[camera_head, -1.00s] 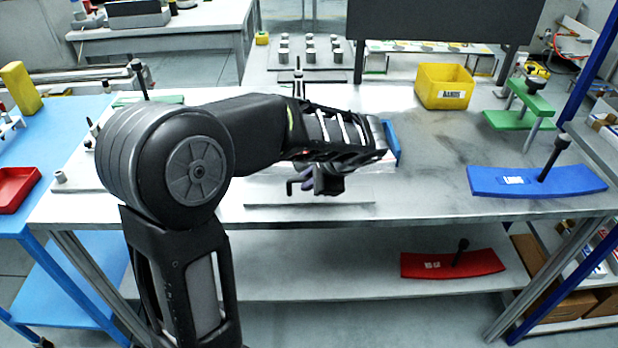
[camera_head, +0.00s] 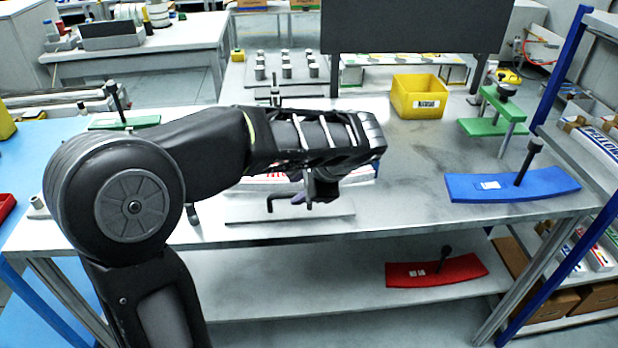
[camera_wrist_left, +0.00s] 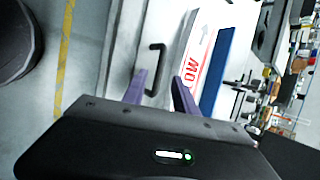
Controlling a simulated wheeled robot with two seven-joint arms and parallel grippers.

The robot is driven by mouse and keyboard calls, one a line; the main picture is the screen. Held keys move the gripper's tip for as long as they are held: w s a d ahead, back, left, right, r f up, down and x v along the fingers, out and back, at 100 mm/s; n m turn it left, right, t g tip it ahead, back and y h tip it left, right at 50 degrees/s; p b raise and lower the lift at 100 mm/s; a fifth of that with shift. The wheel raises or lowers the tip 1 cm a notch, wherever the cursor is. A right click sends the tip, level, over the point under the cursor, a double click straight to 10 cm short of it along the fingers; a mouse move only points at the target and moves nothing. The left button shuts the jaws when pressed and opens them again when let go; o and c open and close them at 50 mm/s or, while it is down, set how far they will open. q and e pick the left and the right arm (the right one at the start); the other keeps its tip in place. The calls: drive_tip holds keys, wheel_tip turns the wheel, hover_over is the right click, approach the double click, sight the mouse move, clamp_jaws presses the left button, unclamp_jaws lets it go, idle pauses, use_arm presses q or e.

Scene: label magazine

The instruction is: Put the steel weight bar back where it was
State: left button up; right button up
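The steel weight bar (camera_head: 325,213) lies flat near the front edge of the grey table, a long thin strip with a black bar handle. In the left wrist view, the pale strip (camera_wrist_left: 128,50) carries the black handle (camera_wrist_left: 155,68). My left gripper (camera_head: 304,197) hangs over the bar near this handle. In the wrist view, the purple fingers of the left gripper (camera_wrist_left: 160,80) are apart, with the handle between their tips and gaps on both sides. A white stack with red lettering (camera_wrist_left: 192,65) lies beside the bar, partly hidden by my arm in the head view.
A blue curved plate with a black knob (camera_head: 510,186) lies on the table at right. A yellow bin (camera_head: 418,95) and a green stand (camera_head: 490,127) are behind. A red plate (camera_head: 437,271) lies on the lower shelf.

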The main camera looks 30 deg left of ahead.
use_arm(q)
drive_tip(key=v, duration=0.6)
